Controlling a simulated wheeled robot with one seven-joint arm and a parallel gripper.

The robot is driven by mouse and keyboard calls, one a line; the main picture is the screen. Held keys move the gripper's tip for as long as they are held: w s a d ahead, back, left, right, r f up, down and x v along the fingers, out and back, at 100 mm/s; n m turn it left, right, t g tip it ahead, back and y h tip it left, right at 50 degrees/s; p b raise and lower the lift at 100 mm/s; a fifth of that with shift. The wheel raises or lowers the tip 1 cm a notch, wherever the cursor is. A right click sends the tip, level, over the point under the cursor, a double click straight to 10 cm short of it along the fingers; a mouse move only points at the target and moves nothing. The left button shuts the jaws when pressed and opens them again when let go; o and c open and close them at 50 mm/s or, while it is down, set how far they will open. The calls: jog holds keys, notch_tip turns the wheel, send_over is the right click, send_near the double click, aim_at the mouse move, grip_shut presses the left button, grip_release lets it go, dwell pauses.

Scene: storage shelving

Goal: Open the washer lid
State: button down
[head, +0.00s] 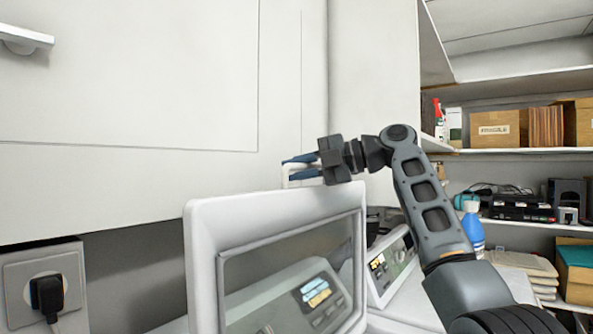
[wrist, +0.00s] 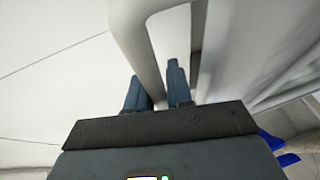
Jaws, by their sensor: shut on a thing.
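The washer lid (head: 204,262) is a white frame around a dark glass pane, standing raised and nearly upright in the head view. A small white handle (head: 297,171) sticks up at its top edge. My gripper (head: 300,167) is shut on this handle, with its blue fingers reaching in from the right. In the wrist view, the pale curved handle (wrist: 135,45) runs down between the two fingers of my gripper (wrist: 160,90). The washer's control panel (head: 389,262) shows right of the lid. Most of the washer body is hidden behind the lid.
A white cabinet (head: 130,85) stands close behind and left of the lid. A wall socket with a black plug (head: 47,295) is at lower left. Shelves at right hold cardboard boxes (head: 498,128), a blue bottle (head: 473,228) and stacked bags (head: 520,265).

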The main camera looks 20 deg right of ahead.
jog(key=s+d+f+n+t+y+b, duration=0.1)
jog(key=s+d+y+b, duration=0.1)
jog(key=s+d+b, duration=0.7)
jog(key=s+b, duration=0.3)
jog(key=shift+f+t+y, duration=0.25)
jog(key=shift+t+y, duration=0.05)
jog(key=shift+y, duration=0.1)
jog(key=shift+s, duration=0.1)
jog(key=c, duration=1.4)
grip_release()
